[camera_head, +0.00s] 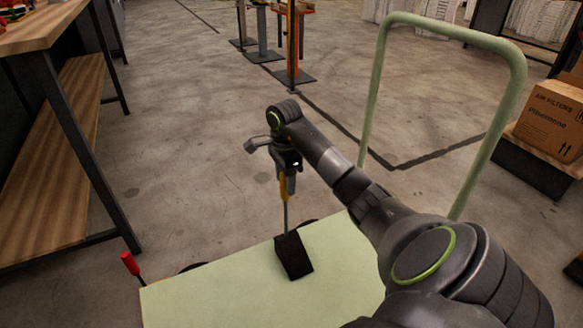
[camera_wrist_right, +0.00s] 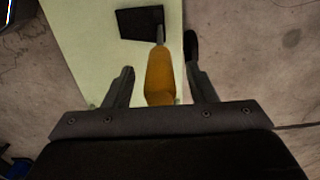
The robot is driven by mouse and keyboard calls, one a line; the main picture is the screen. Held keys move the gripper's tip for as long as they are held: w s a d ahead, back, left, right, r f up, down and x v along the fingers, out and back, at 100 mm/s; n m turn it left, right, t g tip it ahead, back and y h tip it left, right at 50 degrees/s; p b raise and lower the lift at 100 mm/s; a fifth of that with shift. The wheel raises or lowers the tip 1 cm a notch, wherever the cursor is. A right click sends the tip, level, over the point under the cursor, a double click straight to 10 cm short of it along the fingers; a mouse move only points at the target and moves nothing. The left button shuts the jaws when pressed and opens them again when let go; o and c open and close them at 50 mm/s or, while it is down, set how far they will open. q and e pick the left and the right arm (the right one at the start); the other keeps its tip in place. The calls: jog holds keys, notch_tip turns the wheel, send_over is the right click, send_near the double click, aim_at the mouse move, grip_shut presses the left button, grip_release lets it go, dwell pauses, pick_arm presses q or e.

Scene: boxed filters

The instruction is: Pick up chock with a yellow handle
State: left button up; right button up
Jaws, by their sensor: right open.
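A black wedge-shaped chock (camera_head: 293,256) rests on the pale green cart deck (camera_head: 215,287), and a thin metal rod rises from it to a yellow handle (camera_head: 284,187). My right gripper (camera_head: 287,178) is above the chock, at the handle. In the right wrist view the gripper (camera_wrist_right: 158,82) is open, with the yellow handle (camera_wrist_right: 161,76) between its two fingers and a gap on each side. The black chock block (camera_wrist_right: 140,23) shows beyond the fingertips there. My left gripper is not in view.
A green tube push handle (camera_head: 517,70) rises from the cart's right side. A red handle (camera_head: 130,263) on a thin rod stands at the cart's left corner. A wooden workbench (camera_head: 50,165) is at left, and a filter box (camera_head: 550,120) is at right.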

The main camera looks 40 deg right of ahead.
jog(key=shift+f, duration=0.1)
jog(key=shift+c, duration=0.3)
jog(key=c, duration=1)
grip_shut()
jog(key=shift+r, duration=0.2)
